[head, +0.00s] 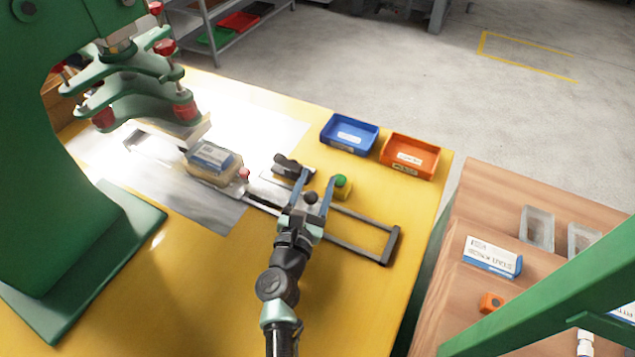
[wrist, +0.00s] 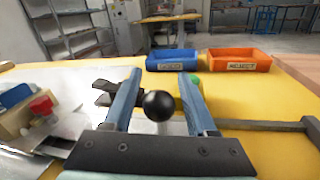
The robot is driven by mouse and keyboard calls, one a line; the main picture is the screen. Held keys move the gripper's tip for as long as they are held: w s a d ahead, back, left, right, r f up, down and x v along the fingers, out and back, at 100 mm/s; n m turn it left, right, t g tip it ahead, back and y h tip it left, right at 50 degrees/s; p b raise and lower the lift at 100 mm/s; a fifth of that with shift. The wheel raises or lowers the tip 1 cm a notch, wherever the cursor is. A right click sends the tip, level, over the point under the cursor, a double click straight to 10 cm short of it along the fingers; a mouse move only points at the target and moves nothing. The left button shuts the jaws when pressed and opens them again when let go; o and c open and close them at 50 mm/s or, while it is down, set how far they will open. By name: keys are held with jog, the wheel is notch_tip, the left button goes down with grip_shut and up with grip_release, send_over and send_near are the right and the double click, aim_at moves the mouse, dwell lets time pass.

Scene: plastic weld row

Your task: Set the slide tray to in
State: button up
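The slide tray (head: 240,188) sits on dark rails (head: 378,211) that run from under the green press to the right across the yellow table. A tan block with a blue and white top (head: 212,160) stands at the press side, beside a red knob (head: 243,174). My gripper (head: 318,181) is open above the rails, right of the block. A black ball knob (wrist: 159,103) is between its fingers in the wrist view, with a gap on each side. It also shows in the head view (head: 311,197). What the knob is fixed to is hidden.
The green press (head: 140,85) stands left. A black clamp (head: 288,165) is left of my fingers, and a green button (head: 341,181) on a yellow base is right. Blue (head: 349,134) and orange (head: 409,156) bins stand at the far table edge. The table front is clear.

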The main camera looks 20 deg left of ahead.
jog(key=shift+o, duration=0.4)
jog(key=shift+d, duration=0.15)
jog(key=shift+d, duration=0.3)
jog(key=s+d+b, duration=0.1)
jog(key=d, duration=0.3)
jog(key=d+b, duration=0.1)
jog(key=d, duration=0.3)
jog(key=s+d+b, duration=0.1)
jog(key=d, duration=0.3)
jog(key=shift+s+d+f+b, duration=0.25)
jog(key=shift+s+b, duration=0.05)
jog(key=shift+s, duration=0.05)
jog(key=s, duration=0.4)
jog(key=s+b, duration=0.1)
jog(key=s, duration=0.8)
jog(key=shift+a, duration=0.25)
jog(key=w+a+r+n+t+y+p, duration=0.1)
jog(key=r+n, duration=0.4)
jog(key=r, duration=0.5)
jog(key=w+a+r+n+t+y+p, duration=0.1)
jog(key=w+a+r+n+p, duration=0.1)
jog(key=r+n, duration=0.4)
jog(key=w+a+r+n+t+y+p, duration=0.2)
jog(key=w+r+n+p, duration=0.2)
jog(key=r, duration=1)
jog(key=shift+r+n, duration=0.25)
jog(key=shift+n, duration=0.75)
